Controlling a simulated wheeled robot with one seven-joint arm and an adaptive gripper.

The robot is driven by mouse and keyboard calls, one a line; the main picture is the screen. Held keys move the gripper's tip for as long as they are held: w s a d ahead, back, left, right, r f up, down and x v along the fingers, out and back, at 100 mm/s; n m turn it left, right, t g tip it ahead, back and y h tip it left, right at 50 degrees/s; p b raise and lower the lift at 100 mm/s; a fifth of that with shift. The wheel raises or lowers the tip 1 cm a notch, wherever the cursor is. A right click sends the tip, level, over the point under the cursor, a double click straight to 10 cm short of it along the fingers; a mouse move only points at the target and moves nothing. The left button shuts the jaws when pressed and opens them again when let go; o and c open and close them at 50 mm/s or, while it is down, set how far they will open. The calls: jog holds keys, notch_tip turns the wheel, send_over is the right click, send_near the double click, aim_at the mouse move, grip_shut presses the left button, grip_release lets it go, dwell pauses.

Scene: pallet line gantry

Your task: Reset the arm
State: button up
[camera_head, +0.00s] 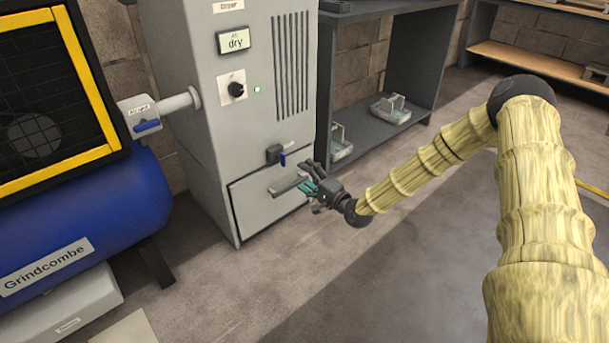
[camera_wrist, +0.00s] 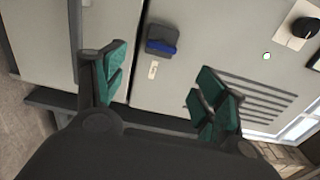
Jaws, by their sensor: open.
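My arm reaches in from the right in the head view. My gripper (camera_head: 314,190) is at the front of the grey dryer cabinet (camera_head: 208,90), beside the handle bar (camera_head: 289,184) of its lower panel. In the wrist view my gripper (camera_wrist: 160,90) has its green-padded fingers spread wide, with nothing between them. Past the fingers are the grey cabinet front and a dark latch with a blue lever (camera_wrist: 161,45). The latch also shows in the head view (camera_head: 274,154), above the panel. I cannot tell whether a finger touches the handle bar.
A blue tank (camera_head: 85,215) labelled Grindcombe and a yellow-framed guard (camera_head: 50,100) stand at left. A valve (camera_head: 146,118) joins the cabinet. A dark shelf unit (camera_head: 375,135) with metal trays (camera_head: 391,109) stands behind. A wooden bench (camera_head: 540,66) is far right. The middle floor is clear.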

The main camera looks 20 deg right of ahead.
dwell(0.3)
jog(key=s+a+f+n+g+h, duration=0.1)
jog(key=s+a+f+n+g, duration=0.2)
jog(key=s+a+f+g, duration=0.55)
jog(key=s+a+f+n+g, duration=0.1)
jog(key=s+a+f+n, duration=0.4)
jog(key=s+f, duration=0.8)
jog(key=s+d+n+g+h+p, duration=0.1)
jog(key=s+d+n+g+h, duration=0.15)
jog(key=s, duration=0.75)
jog(key=s+d+n+g+h, duration=0.1)
jog(key=s+g, duration=0.2)
jog(key=s, duration=0.8)
jog(key=s+d+n+g+h+p, duration=0.1)
jog(key=s+n+g+h, duration=0.1)
jog(key=s, duration=0.8)
notch_tip(320, 180, up, 38)
jog(key=p, duration=3.7)
jog(key=shift+w+f, duration=0.15)
